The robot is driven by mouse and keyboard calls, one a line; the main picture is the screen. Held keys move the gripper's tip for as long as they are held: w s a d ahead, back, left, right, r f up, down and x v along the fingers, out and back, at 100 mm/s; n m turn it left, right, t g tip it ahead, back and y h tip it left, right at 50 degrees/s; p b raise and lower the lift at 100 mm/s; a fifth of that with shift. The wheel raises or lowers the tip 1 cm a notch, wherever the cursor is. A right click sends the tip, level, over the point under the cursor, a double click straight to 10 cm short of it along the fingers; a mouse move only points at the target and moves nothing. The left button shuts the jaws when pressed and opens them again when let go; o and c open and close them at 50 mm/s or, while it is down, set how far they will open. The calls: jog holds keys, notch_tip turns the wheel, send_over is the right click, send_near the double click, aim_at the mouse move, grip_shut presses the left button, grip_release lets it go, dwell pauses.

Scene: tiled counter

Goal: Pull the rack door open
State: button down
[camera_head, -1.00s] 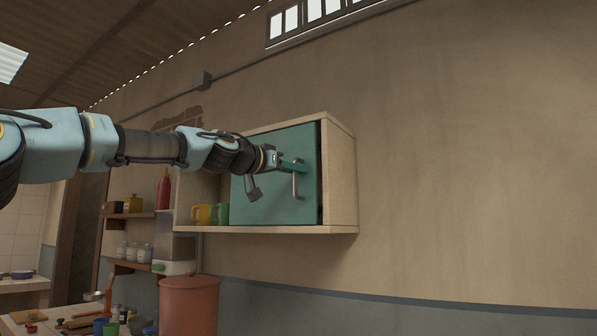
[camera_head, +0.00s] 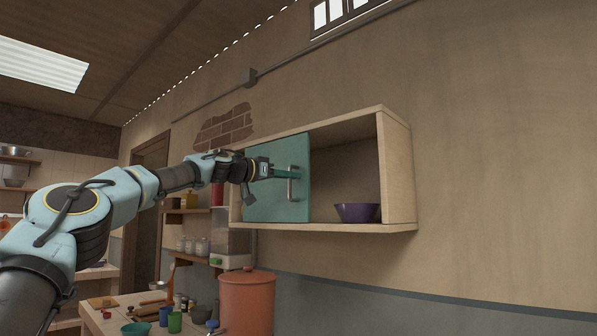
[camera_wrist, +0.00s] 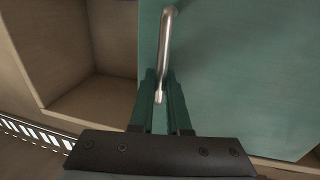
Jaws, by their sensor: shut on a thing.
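The rack (camera_head: 397,170) is a pale wooden box on the wall. Its teal sliding door (camera_head: 262,205) covers the left part in the head view, and the right part stands open. The door also fills the right of the wrist view (camera_wrist: 240,70). A metal bar handle (camera_head: 291,189) stands upright near the door's right edge; it shows as a bent silver bar in the wrist view (camera_wrist: 166,45). My gripper (camera_head: 290,174) is shut on the handle, its green fingers (camera_wrist: 160,100) around the bar. The fingers partly hide the grip.
A purple bowl (camera_head: 357,212) sits in the open right part of the rack. Below are an orange bin (camera_head: 246,305), small shelves with jars (camera_head: 195,246), and a counter with cups (camera_head: 174,322). The wall to the right is bare.

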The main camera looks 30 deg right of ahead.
jog(key=shift+w, duration=0.1)
jog(key=c, duration=1.2)
grip_release()
jog(key=shift+o, duration=0.2)
jog(key=shift+a, duration=0.1)
jog(key=a+b, duration=0.6)
jog(key=a, duration=0.4)
jog(key=shift+s+a, duration=0.3)
jog(key=shift+s, duration=0.1)
